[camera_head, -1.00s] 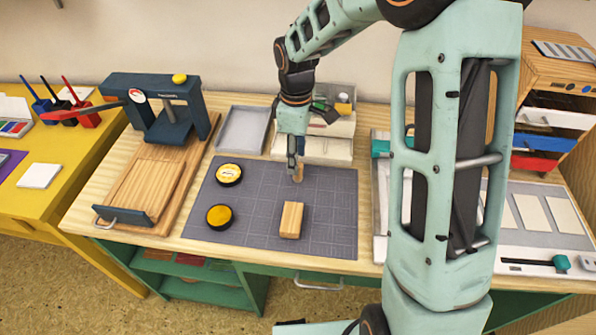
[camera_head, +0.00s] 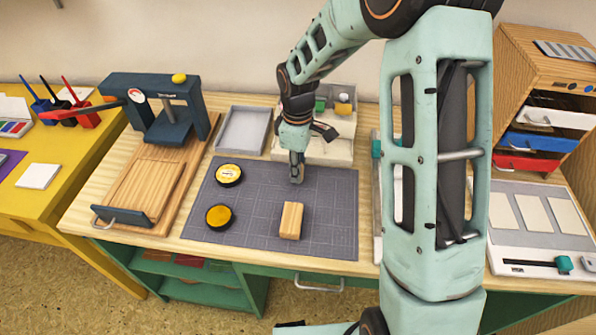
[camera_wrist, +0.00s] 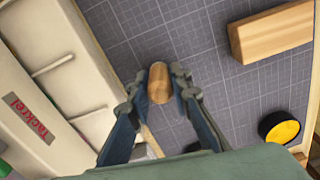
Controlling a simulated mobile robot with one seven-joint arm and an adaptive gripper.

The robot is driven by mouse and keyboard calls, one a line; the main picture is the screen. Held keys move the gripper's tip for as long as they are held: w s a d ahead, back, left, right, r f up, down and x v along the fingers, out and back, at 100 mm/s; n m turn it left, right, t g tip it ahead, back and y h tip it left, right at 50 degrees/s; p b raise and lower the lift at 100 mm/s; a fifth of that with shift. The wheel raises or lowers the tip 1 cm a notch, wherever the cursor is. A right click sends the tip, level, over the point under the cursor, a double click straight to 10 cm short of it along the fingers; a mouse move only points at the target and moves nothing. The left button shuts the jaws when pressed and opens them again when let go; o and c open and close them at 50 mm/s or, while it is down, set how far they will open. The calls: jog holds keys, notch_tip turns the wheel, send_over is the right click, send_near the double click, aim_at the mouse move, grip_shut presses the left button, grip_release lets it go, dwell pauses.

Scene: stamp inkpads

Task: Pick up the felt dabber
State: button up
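The felt dabber shows in the wrist view as a small rounded wooden piece (camera_wrist: 160,84) on the grey gridded mat (camera_wrist: 215,85). In the head view it is mostly hidden behind my gripper (camera_head: 297,178), near the back edge of the mat (camera_head: 330,205). In the wrist view, my gripper (camera_wrist: 160,80) has one finger on each side of the wooden piece. The fingers look open, with narrow gaps beside it. I cannot tell exactly how far the fingertips reach down around it.
A wooden block (camera_head: 291,220) and two round inkpads, pale yellow (camera_head: 228,174) and amber (camera_head: 219,216), lie on the mat. A pale organizer (camera_head: 340,148) stands close behind my gripper. A grey tray (camera_head: 243,130) and a press (camera_head: 165,112) are to the left.

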jog(key=shift+c, duration=0.8)
jog(key=shift+r, duration=0.1)
